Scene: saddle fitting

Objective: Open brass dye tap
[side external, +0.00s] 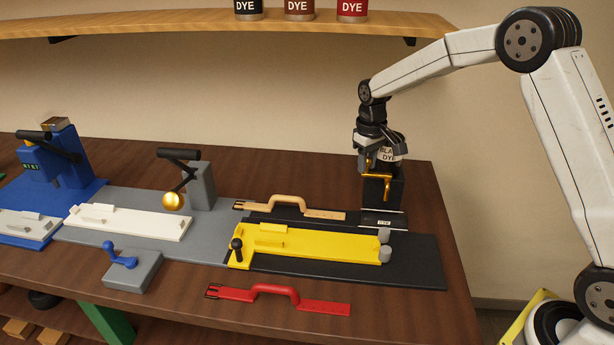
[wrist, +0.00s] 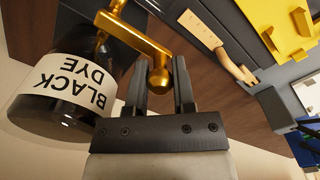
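The brass dye tap (side external: 372,176) sits at the front of the black dye bottle, above a black stand (side external: 398,195). Its brass lever (wrist: 138,42) ends in a round knob (wrist: 160,80) in the wrist view. My gripper (wrist: 160,72) has one finger on each side of this knob, with little or no gap visible, and looks shut on it. In the side view my gripper (side external: 368,145) points down at the tap, and the contact is too small to make out. The bottle labelled BLACK DYE (wrist: 70,88) stands close beside my left finger in the wrist view.
A tan strap (side external: 290,208) and a yellow fixture (side external: 310,243) lie left of the stand. A red strap (side external: 275,292) lies at the bench front. A grey post with a black-handled lever (side external: 195,180) stands further left. A shelf (side external: 220,22) with dye cans is above.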

